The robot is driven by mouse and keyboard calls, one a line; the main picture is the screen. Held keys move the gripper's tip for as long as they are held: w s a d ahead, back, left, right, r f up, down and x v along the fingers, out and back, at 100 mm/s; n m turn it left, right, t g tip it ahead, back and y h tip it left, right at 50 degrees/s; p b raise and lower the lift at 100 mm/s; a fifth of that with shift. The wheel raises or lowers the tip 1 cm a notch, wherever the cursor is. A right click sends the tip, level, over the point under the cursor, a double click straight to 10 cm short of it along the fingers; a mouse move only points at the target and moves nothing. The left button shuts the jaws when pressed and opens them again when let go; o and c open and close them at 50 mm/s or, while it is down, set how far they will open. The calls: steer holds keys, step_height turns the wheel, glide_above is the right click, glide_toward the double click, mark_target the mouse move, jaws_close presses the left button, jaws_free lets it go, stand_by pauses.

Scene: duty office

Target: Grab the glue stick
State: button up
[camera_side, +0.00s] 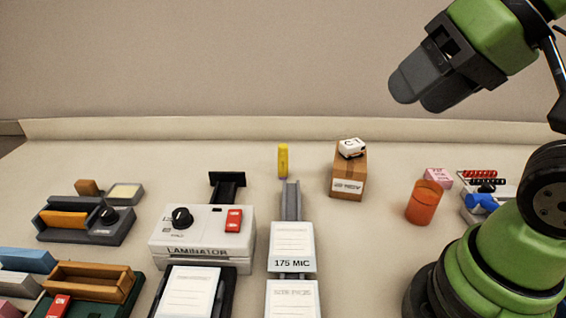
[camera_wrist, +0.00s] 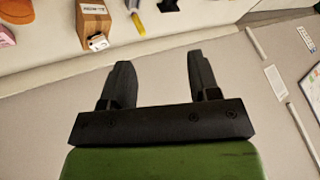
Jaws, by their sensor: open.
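A slim yellow upright stick (camera_side: 283,160), which looks like the glue stick, stands at the back of the table, left of a cardboard box. In the wrist view, a yellow piece (camera_wrist: 137,22) near the top edge seems to be the same stick. My gripper (camera_side: 422,95) is raised high at the upper right of the side view, well away from the stick. In the wrist view my gripper (camera_wrist: 162,75) has its two dark fingers apart with nothing between them.
The cardboard box (camera_side: 347,180) has a white item (camera_side: 351,148) on top. An orange cup (camera_side: 424,203) stands to its right. A laminator (camera_side: 203,238) and a grey stand with labelled packs (camera_side: 293,246) are in front. Trays (camera_side: 95,282) fill the left front.

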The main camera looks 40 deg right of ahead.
steer(key=w+d+f+h, duration=0.15)
steer(key=w+d, duration=0.25)
steer(key=w, duration=0.5)
steer(key=n+t+h, duration=0.1)
steer(key=n+h, duration=0.1)
steer(key=n, duration=0.1)
glide_above(285, 147)
steer(key=s, duration=0.8)
step_height(285, 147, down, 9)
steer(key=shift+n+t+y, duration=0.4)
steer(key=shift+n+y, duration=0.2)
steer(key=shift+y, duration=0.35)
steer(key=w+f, duration=0.2)
steer(key=f, duration=0.1)
steer(key=w+f, duration=0.2)
steer(key=f, duration=0.2)
steer(key=w+f, duration=0.2)
steer(key=f, duration=0.2)
steer(key=shift+d, duration=0.15)
steer(key=shift+x, duration=3)
steer(key=shift+s+f, duration=0.1)
steer(key=shift+f, duration=0.05)
steer(key=c, duration=1)
